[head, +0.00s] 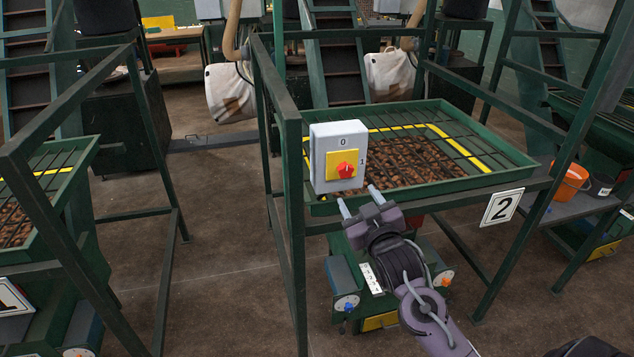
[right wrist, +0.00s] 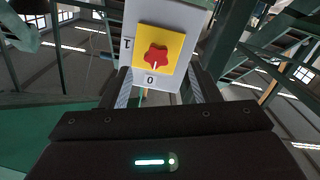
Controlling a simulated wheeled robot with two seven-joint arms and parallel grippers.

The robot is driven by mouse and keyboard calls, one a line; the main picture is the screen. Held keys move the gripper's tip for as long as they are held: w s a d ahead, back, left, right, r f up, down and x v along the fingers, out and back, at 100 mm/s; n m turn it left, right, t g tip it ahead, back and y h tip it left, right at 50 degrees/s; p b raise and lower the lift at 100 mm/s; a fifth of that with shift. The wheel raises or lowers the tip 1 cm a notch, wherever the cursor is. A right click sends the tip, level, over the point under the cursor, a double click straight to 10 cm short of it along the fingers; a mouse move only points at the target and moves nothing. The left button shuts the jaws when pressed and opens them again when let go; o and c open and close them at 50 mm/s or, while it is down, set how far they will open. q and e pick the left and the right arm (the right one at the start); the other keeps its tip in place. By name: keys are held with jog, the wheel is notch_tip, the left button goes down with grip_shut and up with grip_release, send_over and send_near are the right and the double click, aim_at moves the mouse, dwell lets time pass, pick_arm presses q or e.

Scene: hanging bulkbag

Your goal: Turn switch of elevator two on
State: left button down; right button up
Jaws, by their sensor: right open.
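The elevator two switch is a grey box (head: 324,156) on a green frame post, with a yellow plate (head: 333,163) and a red knob (head: 346,170). A "0" is above the plate and a "1" to its right. The number 2 sign (head: 502,207) hangs on the same frame. My right gripper (head: 358,198) is open and empty, just below and right of the box, apart from the knob. In the right wrist view the red knob (right wrist: 156,57) lies ahead between the fingers, with the "0" toward the gripper. My left gripper is not in view.
A green tray (head: 515,165) of brown pieces under a dark grid lies behind the switch. Green frame rails and posts (head: 292,235) stand around it. An orange bucket (head: 570,182) sits on a shelf at right. Open floor (head: 225,260) lies to the left.

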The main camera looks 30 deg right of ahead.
aim_at(347, 172)
jog(key=w, duration=0.2)
jog(key=w+d+r+p, duration=0.1)
jog(key=w, duration=0.1)
jog(key=w+p, duration=0.1)
jog(key=shift+w+d+r, duration=0.35)
jog(key=shift+w+d, duration=0.05)
jog(key=shift+w+p, duration=0.4)
jog(key=shift+w, duration=0.25)
jog(key=shift+w+f, duration=0.1)
jog(key=shift+w, duration=0.1)
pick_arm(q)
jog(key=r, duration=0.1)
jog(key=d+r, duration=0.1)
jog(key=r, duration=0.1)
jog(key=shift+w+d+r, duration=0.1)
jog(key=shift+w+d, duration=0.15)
pick_arm(e)
jog(key=shift+d, duration=0.1)
jog(key=c, duration=1)
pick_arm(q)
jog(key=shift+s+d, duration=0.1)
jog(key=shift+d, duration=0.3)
